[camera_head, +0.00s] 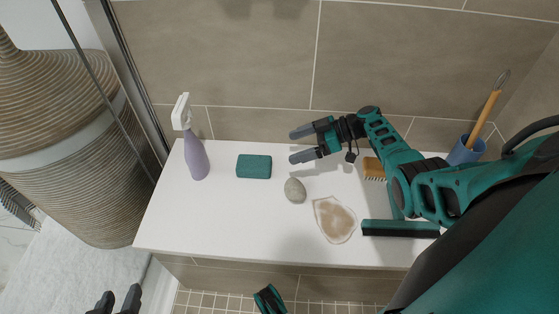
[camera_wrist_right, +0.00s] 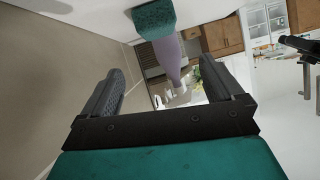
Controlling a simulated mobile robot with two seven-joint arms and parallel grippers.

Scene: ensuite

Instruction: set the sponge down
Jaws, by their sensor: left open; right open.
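The teal sponge (camera_head: 254,166) lies flat on the white counter, between the spray bottle and the stone. It also shows at the top of the right wrist view (camera_wrist_right: 154,14). My right gripper (camera_head: 294,146) is open and empty, to the right of the sponge and apart from it, with its fingers pointing left. Its two fingers also stand apart with nothing between them in the right wrist view (camera_wrist_right: 165,80). My left gripper (camera_head: 119,297) is open at the bottom left edge of the head view, off the counter, and only its fingertips show.
A purple spray bottle (camera_head: 196,156) stands left of the sponge. A grey stone (camera_head: 295,190), a brownish stain (camera_head: 338,218), a squeegee (camera_head: 400,229), a wooden brush (camera_head: 373,168) and a blue cup (camera_head: 466,151) are to the right. The white counter's (camera_head: 215,220) front left is clear.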

